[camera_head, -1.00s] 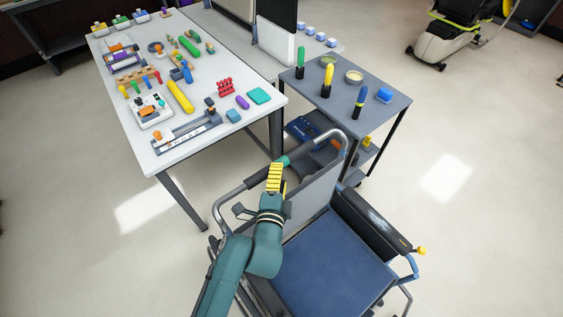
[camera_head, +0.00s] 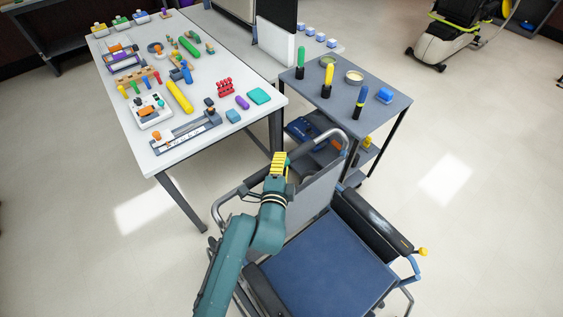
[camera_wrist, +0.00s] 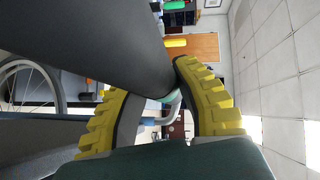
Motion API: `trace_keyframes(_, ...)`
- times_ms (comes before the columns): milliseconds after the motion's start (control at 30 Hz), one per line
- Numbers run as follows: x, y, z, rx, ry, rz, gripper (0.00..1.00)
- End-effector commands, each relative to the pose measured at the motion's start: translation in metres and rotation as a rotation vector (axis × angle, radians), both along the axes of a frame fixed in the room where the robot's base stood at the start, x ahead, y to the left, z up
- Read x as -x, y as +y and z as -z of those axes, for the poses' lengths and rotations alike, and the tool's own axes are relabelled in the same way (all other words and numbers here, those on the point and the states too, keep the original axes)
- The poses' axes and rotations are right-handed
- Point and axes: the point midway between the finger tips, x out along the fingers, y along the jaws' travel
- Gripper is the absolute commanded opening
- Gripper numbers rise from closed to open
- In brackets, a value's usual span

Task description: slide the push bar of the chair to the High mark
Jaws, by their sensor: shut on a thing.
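The wheelchair (camera_head: 325,262) has a blue seat and stands in the lower middle of the head view. Its dark grey push bar (camera_head: 311,147) runs across the top of the backrest. My gripper (camera_head: 279,158), with ridged yellow fingers, is shut on the bar left of its middle. In the wrist view, the fingers of my gripper (camera_wrist: 152,82) straddle the thick dark push bar (camera_wrist: 105,38), with a small green part beyond them. I cannot make out a High mark; the gripper covers part of the bar.
A white table (camera_head: 150,166) with many colourful parts stands at the left. A grey cart (camera_head: 303,95) with upright handles stands just behind the chair. A black armrest (camera_head: 371,222) lies right of the seat.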

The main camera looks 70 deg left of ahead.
Motion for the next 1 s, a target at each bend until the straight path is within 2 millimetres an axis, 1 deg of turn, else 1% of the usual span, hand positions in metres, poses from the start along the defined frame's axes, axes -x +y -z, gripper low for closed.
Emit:
trace_keyframes(200,0.0,0.0,0.0,0.002,0.001,0.0,0.0)
trace_keyframes(333,0.0,0.0,-0.009,0.001,0.0,0.0,0.0)
trace_keyframes(467,0.0,0.0,-0.031,-0.003,-0.001,0.001,0.0)
trace_keyframes(600,-0.001,0.001,-0.06,-0.006,-0.004,0.001,0.0)
trace_keyframes(700,-0.001,0.001,-0.074,-0.007,-0.005,0.001,0.0)
trace_keyframes(800,-0.001,0.001,-0.077,-0.007,-0.005,0.002,0.0)
trace_keyframes(1000,-0.001,0.001,-0.075,-0.007,-0.007,0.001,0.0)
